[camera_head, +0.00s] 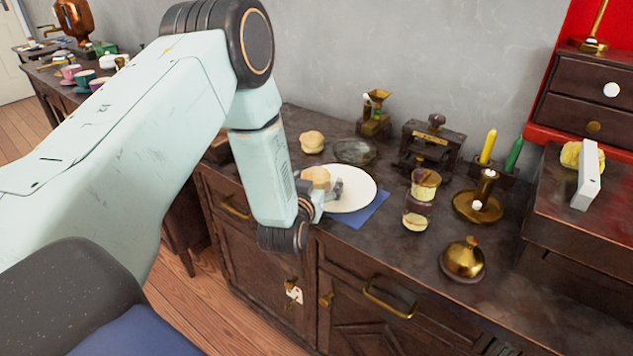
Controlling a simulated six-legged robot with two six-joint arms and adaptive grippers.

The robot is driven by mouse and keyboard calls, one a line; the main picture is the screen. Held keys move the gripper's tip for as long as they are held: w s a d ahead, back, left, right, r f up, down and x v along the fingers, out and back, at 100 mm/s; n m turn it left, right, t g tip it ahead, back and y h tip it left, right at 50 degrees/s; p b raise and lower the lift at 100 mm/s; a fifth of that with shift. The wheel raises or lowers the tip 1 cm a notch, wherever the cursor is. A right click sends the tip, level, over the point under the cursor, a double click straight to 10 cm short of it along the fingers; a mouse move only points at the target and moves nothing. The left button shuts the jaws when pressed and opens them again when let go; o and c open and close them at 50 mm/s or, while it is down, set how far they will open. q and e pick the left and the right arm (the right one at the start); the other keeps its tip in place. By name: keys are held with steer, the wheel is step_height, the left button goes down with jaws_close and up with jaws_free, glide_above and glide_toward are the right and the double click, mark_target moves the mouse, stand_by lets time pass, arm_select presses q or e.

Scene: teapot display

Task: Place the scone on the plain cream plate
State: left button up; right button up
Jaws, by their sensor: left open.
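A cream plate (357,195) lies on the dark wooden counter, partly over a blue napkin. A scone (316,176) shows at the plate's left side, right by my left gripper. My left gripper (332,190) is open and low over the left part of the plate. Its fingers are small in view and partly hidden by its own wrist and the scone. I cannot tell whether they touch the scone. A second scone (312,141) sits on the counter behind the plate. My right gripper is out of view.
A glass dish (355,151) is behind the plate. A jar (420,200) stands to its right, with a brass candle holder (478,206) and a brass bell-shaped piece (463,258) beyond. A dark press-like device (432,145) stands at the back. The counter's front edge is close to the plate.

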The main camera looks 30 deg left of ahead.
arm_select(q)
steer(key=shift+s+r, duration=0.1)
steer(key=shift+r, duration=0.1)
steer(key=p+v, duration=0.3)
steer(key=v, duration=0.9)
